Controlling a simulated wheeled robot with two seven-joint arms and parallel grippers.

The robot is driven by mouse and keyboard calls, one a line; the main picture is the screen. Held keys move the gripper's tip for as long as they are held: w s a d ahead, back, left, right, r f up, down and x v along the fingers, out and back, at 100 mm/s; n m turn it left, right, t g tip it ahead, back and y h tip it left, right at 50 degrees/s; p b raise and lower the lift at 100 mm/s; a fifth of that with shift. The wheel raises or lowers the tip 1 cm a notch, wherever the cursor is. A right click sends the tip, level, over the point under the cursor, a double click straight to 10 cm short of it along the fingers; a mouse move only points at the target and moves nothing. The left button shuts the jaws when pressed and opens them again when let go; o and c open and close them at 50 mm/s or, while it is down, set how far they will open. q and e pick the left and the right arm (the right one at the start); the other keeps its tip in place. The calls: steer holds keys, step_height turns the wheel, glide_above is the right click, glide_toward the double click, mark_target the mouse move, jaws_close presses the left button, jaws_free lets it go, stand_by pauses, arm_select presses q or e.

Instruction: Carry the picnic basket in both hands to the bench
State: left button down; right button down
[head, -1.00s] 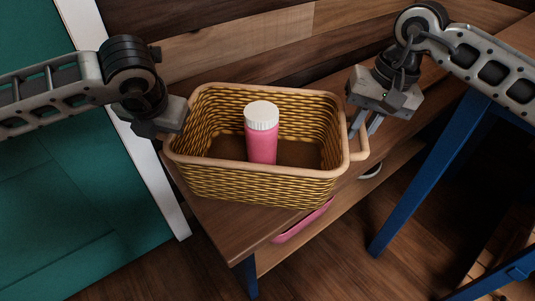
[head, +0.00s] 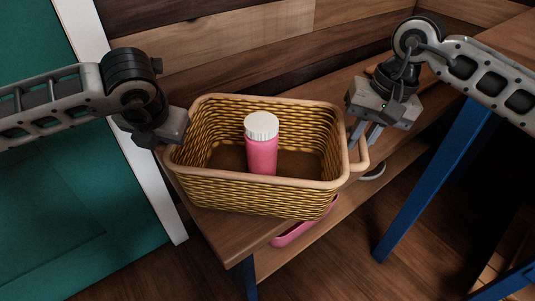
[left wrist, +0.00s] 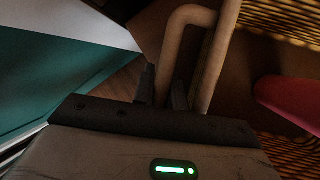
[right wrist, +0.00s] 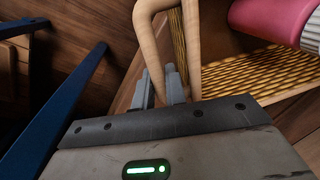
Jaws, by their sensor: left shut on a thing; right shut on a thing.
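The yellow wicker picnic basket (head: 250,196) has a tan rim and a loop handle at each end. It is roughly level over the wooden bench top (head: 222,232), and its front overhangs the bench's front edge. I cannot tell whether its underside touches the bench. My left gripper (head: 176,142) is at the left end; the left wrist view shows its fingers (left wrist: 162,86) around the left handle (left wrist: 172,50). My right gripper (head: 363,135) is shut on the right handle (head: 361,158), which also shows between its fingers in the right wrist view (right wrist: 148,42).
A pink bottle with a white cap (head: 262,155) stands upright in the basket. A pink object (head: 290,234) lies on the bench's lower shelf. A teal door panel (head: 60,220) and white post are left; a blue-legged table (head: 425,185) is right. A plank wall is behind.

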arm_select(q)
steer(key=c, duration=1.7)
jaws_free()
steer(key=shift+a, duration=0.15)
arm_select(e)
steer(key=c, duration=1.7)
jaws_free()
steer(key=shift+d, duration=0.2)
arm_select(q)
steer(key=shift+o, duration=1.3)
arm_select(e)
steer(key=shift+o, duration=1.3)
steer(key=shift+a, duration=0.1)
steer(key=shift+a+r, duration=0.1)
steer(key=shift+r, duration=0.25)
arm_select(q)
steer(key=v, duration=1.2)
arm_select(e)
step_height(320, 180, up, 11)
steer(key=d, duration=0.2)
steer(key=shift+d+r, duration=0.2)
steer(key=shift+s, duration=0.2)
